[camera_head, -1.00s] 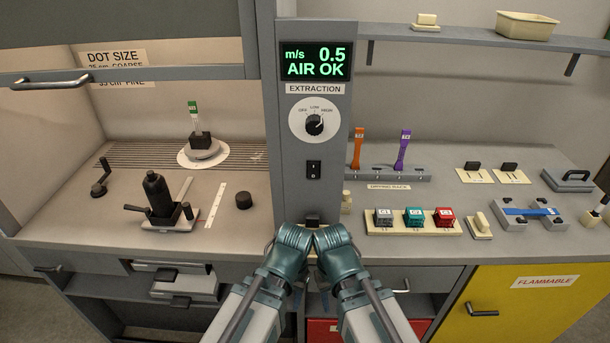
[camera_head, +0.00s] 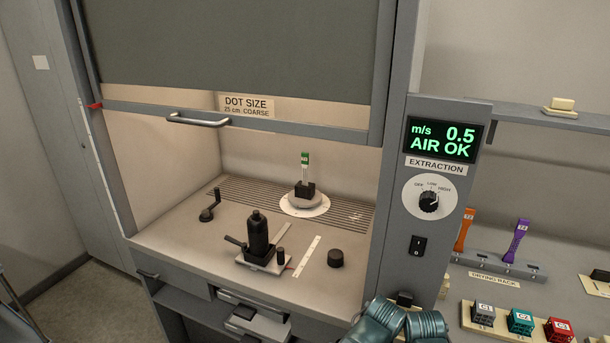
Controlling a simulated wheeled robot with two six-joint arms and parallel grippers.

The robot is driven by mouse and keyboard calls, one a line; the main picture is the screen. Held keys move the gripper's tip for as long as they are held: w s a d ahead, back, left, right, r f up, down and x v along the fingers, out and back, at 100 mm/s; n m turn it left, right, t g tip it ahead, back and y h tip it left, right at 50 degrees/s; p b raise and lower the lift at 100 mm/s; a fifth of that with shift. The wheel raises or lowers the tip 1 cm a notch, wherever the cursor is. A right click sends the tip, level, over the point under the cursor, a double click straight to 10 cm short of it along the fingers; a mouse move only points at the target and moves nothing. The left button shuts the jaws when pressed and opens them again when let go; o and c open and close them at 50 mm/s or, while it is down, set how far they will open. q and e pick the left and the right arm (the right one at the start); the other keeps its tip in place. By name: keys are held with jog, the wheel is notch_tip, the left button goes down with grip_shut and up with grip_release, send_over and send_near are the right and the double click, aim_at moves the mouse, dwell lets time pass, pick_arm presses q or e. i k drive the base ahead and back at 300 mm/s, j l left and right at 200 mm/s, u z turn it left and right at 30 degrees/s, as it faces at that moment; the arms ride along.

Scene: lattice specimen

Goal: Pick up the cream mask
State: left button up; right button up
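I cannot make out for certain which thing is the cream mask. A small cream block on a base (camera_head: 562,104) sits on the wall shelf at the upper right. Another small cream piece (camera_head: 444,287) stands on the bench just right of the grey extraction column, partly hidden. Only the teal links of my two arms show, side by side at the bottom edge. Neither gripper's fingers can be seen.
The fume hood sash (camera_head: 240,120) is raised. Inside stand a black bottle on a stand (camera_head: 257,235), a green-topped specimen on a round base (camera_head: 305,190) and a black puck (camera_head: 335,258). A drying rack (camera_head: 495,266) and coloured cubes (camera_head: 520,322) lie right. Floor shows lower left.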

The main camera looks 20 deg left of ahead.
aim_at(445, 287)
jog(key=k+l+u, duration=0.1)
jog(key=l+u, duration=0.25)
jog(key=k+l+u, duration=0.1)
jog(key=u, duration=0.25)
jog(key=k+l+u, duration=0.2)
jog(key=l+u, duration=0.15)
